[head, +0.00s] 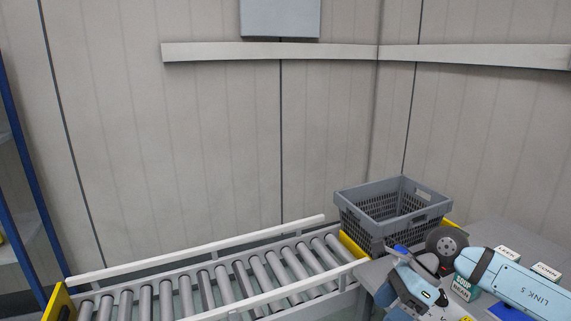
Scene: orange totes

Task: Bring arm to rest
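My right arm (515,284), light blue and marked "LINK 5", comes in from the lower right of the head view, over the table. A light blue and grey hand part, my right gripper (404,256), shows near the table's left edge, just in front of the grey crate (372,231). Its fingers are small and partly hidden, so I cannot tell whether they are open or whether they hold anything. My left arm and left gripper are out of view.
A roller conveyor (220,285) with pale side rails runs along the bottom, with yellow end pieces. The crate stands at its right end. Small labelled boxes (464,289) lie around the arm on the grey table (490,233). A blue-framed shelf (30,180) stands at far left.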

